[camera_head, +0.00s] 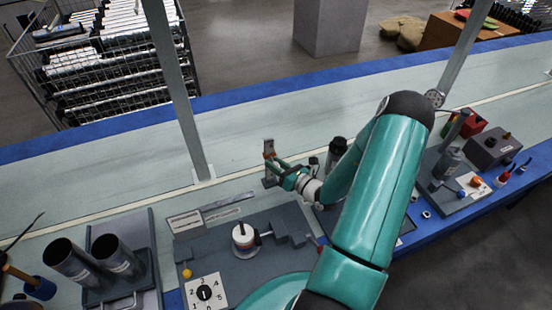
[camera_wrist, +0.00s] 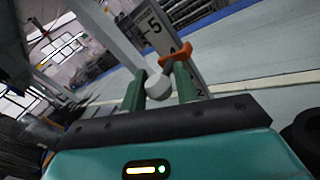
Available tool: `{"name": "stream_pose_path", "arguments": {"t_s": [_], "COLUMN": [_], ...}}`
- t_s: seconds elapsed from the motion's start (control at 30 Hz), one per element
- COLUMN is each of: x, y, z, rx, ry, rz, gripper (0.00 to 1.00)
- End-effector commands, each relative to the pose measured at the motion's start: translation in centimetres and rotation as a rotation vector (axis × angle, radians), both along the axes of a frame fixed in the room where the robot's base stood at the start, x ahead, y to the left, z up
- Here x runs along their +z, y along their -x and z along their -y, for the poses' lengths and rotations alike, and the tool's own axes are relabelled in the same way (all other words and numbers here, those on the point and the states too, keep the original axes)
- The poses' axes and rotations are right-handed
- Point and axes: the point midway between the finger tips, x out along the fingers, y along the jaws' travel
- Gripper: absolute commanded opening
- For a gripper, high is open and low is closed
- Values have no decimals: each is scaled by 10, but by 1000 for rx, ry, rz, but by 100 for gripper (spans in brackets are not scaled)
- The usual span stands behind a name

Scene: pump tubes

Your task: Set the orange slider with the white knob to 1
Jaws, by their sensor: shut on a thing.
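The orange slider (camera_wrist: 176,54) sits on an upright grey scale plate (camera_wrist: 150,22) in the wrist view. A 5 shows above the slider and what looks like a 2 below it; the exact mark at the slider is partly covered. The white knob (camera_wrist: 158,87) is between the two green fingers of my gripper (camera_wrist: 159,84), which are shut on it. In the head view the orange slider (camera_head: 269,155) shows small on its post, with my gripper (camera_head: 275,170) against its lower part. The knob is too small to make out there.
A dial panel (camera_head: 206,293) and a white cylinder (camera_head: 243,236) on a grey base stand in front. Metal cups (camera_head: 72,260) stand in a tray at left. A grey box (camera_head: 490,148) and other fixtures are at right. The pale bench behind the scale is mostly clear.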

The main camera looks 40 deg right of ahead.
Motion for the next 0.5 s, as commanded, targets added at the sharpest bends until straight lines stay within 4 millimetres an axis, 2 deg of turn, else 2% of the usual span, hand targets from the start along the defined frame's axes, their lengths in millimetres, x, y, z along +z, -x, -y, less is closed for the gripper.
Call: {"name": "stream_pose_path", "arguments": {"t_s": [0.03,0.3,0.5], "x": [-11,-62,-81], "y": [-1,-1,-1], "z": [-6,-7,-8], "rx": [11,14,15], "ry": [-6,-6,-4], "rz": [0,0,1], "gripper": [0,0,0]}}
